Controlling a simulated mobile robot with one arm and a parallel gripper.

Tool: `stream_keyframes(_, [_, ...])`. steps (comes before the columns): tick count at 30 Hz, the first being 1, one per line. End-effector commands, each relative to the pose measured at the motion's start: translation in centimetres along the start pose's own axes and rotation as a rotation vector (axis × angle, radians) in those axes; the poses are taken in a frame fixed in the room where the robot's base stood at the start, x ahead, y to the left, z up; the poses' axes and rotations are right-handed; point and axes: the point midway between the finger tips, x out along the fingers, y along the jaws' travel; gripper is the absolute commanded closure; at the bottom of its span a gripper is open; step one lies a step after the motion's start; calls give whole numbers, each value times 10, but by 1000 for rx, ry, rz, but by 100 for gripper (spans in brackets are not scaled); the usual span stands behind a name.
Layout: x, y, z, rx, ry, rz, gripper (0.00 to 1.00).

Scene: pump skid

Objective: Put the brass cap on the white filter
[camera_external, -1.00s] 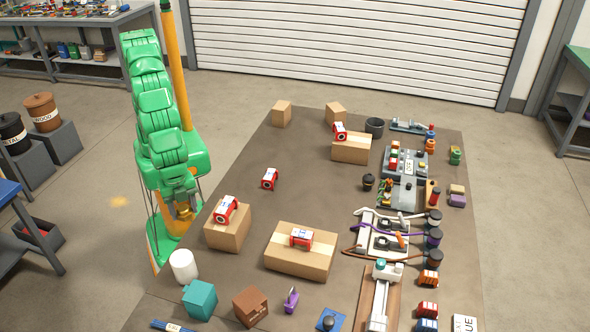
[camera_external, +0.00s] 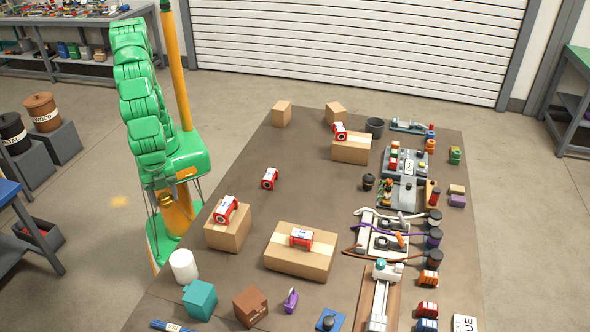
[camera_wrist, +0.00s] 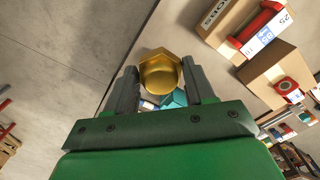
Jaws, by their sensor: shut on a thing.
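My gripper (camera_wrist: 159,82) is shut on the brass cap (camera_wrist: 160,74), a hexagonal gold-coloured piece with a rounded face, held between the two dark fingers in the wrist view. In the external view my gripper (camera_external: 166,200) hangs at the end of the green arm, off the table's left edge, and the cap is hard to make out there. The white filter (camera_external: 184,266) is an upright white cylinder at the table's left edge, nearer the camera than my gripper and apart from it. I cannot surely make out the filter in the wrist view.
A teal block (camera_external: 200,299) and a brown block (camera_external: 250,306) stand near the filter. Cardboard boxes (camera_external: 301,264) carry red-and-white cylinders. Pump fittings (camera_external: 383,235) fill the table's right side.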

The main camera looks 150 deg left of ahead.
Motion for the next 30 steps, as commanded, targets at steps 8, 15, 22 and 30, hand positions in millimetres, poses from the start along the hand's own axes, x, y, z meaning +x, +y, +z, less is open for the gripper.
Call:
stream_keyframes(8, [14,4,-33,0,2,0,81])
stream_keyframes(15, [27,6,-60,0,0,1,81])
stream_keyframes(22, [52,8,-80,0,-3,0,81])
stream_keyframes(30, [76,11,-101,0,-4,0,81])
